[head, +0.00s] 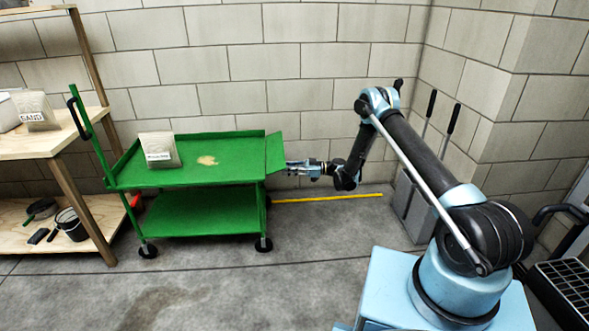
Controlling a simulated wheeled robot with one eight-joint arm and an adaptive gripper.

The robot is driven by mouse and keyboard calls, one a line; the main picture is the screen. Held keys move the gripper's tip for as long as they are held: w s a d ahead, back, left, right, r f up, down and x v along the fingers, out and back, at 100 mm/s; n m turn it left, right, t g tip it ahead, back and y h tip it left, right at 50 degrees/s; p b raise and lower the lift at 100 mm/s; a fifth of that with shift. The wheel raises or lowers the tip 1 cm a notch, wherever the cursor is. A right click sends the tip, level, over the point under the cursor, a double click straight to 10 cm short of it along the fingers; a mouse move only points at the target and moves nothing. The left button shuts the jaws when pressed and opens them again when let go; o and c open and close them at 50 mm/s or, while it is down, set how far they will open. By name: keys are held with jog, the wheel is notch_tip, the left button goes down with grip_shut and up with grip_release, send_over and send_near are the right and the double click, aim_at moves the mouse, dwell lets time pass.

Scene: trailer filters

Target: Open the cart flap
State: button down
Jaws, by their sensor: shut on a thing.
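The green cart (215,172) stands against the block wall, with a push handle at its left end. Its flap (275,152) is a green panel at the right end of the top deck. The flap looks raised and slanted, but its exact angle is hard to tell. My gripper (290,168) reaches in from the right and is shut on the flap at its outer edge. The fingertips are small in this view and the contact is partly hidden.
A paper bag (159,150) stands on the cart's top deck, beside a tan spill (207,160). Wooden shelves with a sand bag (35,110) and a bucket (72,224) are at left. Grey cases (412,208) stand at the right wall. The floor in front is clear.

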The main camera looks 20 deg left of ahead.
jog(key=shift+s+a, duration=0.15)
jog(key=shift+s, duration=0.05)
jog(key=c, duration=1.4)
grip_release()
jog(key=v, duration=1.2)
jog(key=shift+w+f, duration=0.15)
